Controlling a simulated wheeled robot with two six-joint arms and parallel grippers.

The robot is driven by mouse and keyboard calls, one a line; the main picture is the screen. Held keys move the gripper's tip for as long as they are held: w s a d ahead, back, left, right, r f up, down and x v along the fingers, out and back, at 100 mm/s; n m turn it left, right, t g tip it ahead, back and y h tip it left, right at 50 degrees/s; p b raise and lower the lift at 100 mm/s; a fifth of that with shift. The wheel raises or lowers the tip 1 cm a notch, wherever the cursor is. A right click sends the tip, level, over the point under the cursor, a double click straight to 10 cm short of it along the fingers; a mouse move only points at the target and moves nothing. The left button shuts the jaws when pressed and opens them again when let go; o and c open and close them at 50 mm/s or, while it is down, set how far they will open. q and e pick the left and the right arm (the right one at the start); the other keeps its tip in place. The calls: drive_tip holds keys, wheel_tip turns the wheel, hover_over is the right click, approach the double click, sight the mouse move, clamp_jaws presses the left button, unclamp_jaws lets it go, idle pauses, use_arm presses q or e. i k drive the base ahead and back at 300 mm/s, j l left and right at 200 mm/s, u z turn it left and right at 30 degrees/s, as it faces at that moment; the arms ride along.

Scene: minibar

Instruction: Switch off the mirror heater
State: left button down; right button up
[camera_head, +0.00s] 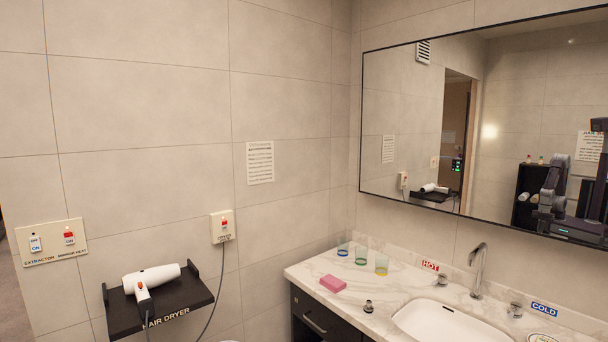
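A cream switch panel (51,250) is on the tiled wall at the far left. Its right switch (69,238), labelled MIRROR HEAT, shows a red upper part and a white lower part. Its left switch (35,243), labelled EXTRACTOR, is white with OFF above ON. The mirror (478,120) hangs on the right wall over the sink. Neither of my grippers shows directly. A dark robot arm (553,190) appears only as a reflection at the mirror's right side, and its gripper state cannot be told.
A white hair dryer (151,278) lies on a black shelf (190,305) right of the panel. Another switch (223,226) with a cord is above it. The marble counter (375,310) holds glasses, pink soap (333,284) and a sink (450,322).

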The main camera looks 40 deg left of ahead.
sight(68, 236)
drive_tip(key=u, duration=2.85)
